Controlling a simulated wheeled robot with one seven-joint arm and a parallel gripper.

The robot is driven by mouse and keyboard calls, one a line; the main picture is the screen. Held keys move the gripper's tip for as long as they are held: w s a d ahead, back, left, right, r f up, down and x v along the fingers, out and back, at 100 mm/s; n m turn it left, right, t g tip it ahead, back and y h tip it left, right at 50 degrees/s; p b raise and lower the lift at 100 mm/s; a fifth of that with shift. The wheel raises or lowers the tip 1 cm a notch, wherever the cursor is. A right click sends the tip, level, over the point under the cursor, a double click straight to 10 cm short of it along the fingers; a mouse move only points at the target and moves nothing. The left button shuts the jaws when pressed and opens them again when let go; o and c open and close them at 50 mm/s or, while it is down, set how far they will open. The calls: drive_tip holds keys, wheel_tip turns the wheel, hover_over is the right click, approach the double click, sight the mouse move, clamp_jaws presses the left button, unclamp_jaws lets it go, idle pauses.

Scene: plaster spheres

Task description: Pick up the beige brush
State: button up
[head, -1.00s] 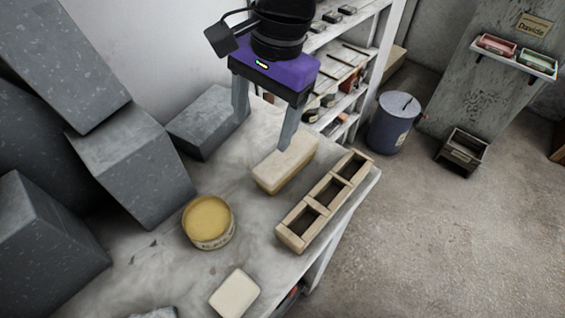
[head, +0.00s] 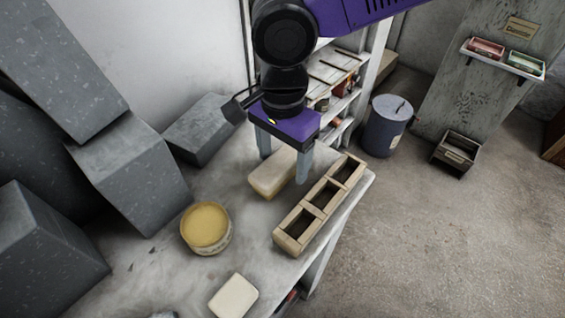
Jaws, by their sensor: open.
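The beige brush (head: 266,181), a block-shaped thing with a pale top and yellowish sides, lies on the grey worktop (head: 175,275) between the yellow round tub and the wooden three-compartment box. My gripper (head: 284,169) is open and points down over the brush. Its left finger shows at the brush's far side and its right finger in front of the brush's right end, near the wooden box. The right finger hides part of the brush. I cannot tell whether either finger touches it.
The wooden box (head: 279,236) stands close to the right of the brush, along the worktop edge. The round tub (head: 206,225) and a cream block (head: 233,297) are nearer. Grey stone blocks (head: 130,175) crowd the left, and another (head: 205,128) lies behind.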

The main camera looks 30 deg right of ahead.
sight(282, 158)
drive_tip(key=shift+c, duration=0.4)
clamp_jaws()
wheel_tip(282, 158, up, 20)
idle(0.5)
drive_tip(key=c, duration=0.6)
unclamp_jaws()
drive_tip(key=c, duration=0.6)
